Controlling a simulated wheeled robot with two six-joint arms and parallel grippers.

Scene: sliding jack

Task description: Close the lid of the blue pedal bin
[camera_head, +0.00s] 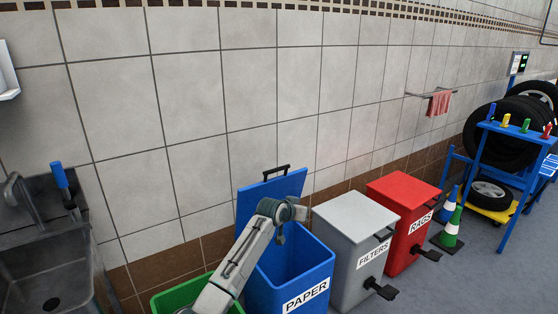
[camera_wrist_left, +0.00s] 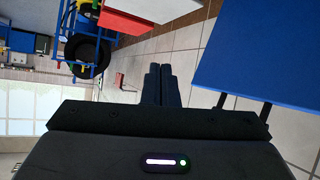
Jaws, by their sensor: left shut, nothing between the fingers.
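The blue pedal bin (camera_head: 296,275), labelled PAPER, stands at the front centre of the head view. Its blue lid (camera_head: 252,196) is raised, tilted up at the back near the wall, so the inside shows. A dark handle sticks up from the lid's top edge. My left gripper (camera_head: 281,232) is in front of the lid, above the bin's opening. In the left wrist view the gripper (camera_wrist_left: 161,84) is shut and empty, and the blue lid (camera_wrist_left: 258,52) fills the right side. I cannot tell whether they touch. My right gripper is not in view.
A grey FILTERS bin (camera_head: 352,245) and a red RAGS bin (camera_head: 404,215) stand closed to the right. A green bin (camera_head: 180,296) is at the left, partly behind my arm. A metal sink (camera_head: 40,265) is far left. A tyre rack (camera_head: 490,170) stands far right.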

